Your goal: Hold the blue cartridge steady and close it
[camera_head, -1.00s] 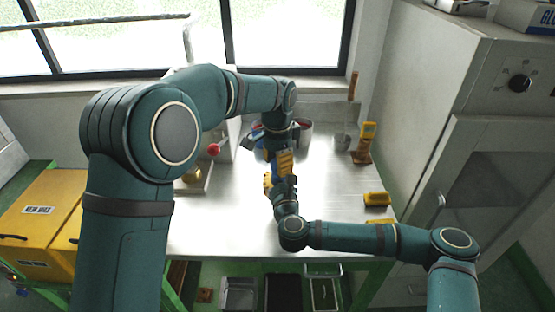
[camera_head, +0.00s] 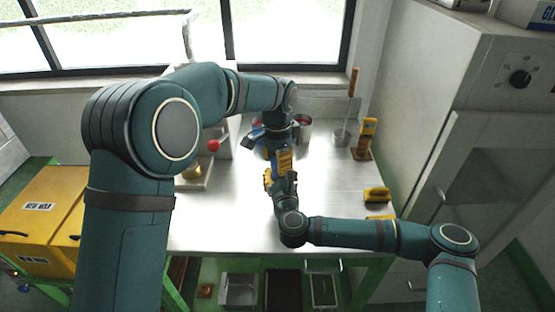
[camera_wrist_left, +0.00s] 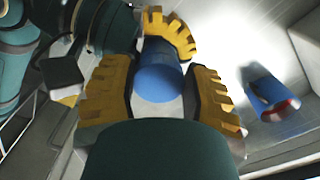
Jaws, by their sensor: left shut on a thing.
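The blue cartridge (camera_wrist_left: 160,78) is between the yellow ribbed fingers of my left gripper (camera_wrist_left: 162,100) in the left wrist view. In the head view my left gripper (camera_head: 284,160) points down over the bench, shut on the cartridge, which is mostly hidden there. My right gripper (camera_head: 268,180) comes in from the near side, close against the left one. A yellow ribbed finger of the right gripper (camera_wrist_left: 172,32) shows beyond the cartridge in the wrist view. Whether the right fingers touch the cartridge, and the cartridge's lid, I cannot make out.
The metal bench (camera_head: 225,225) is clear in front and to the left. A yellow-topped stand (camera_head: 364,140) and yellow blocks (camera_head: 377,195) are at right. A red knob (camera_head: 214,145) is at left; a grey cabinet (camera_head: 490,170) borders the right.

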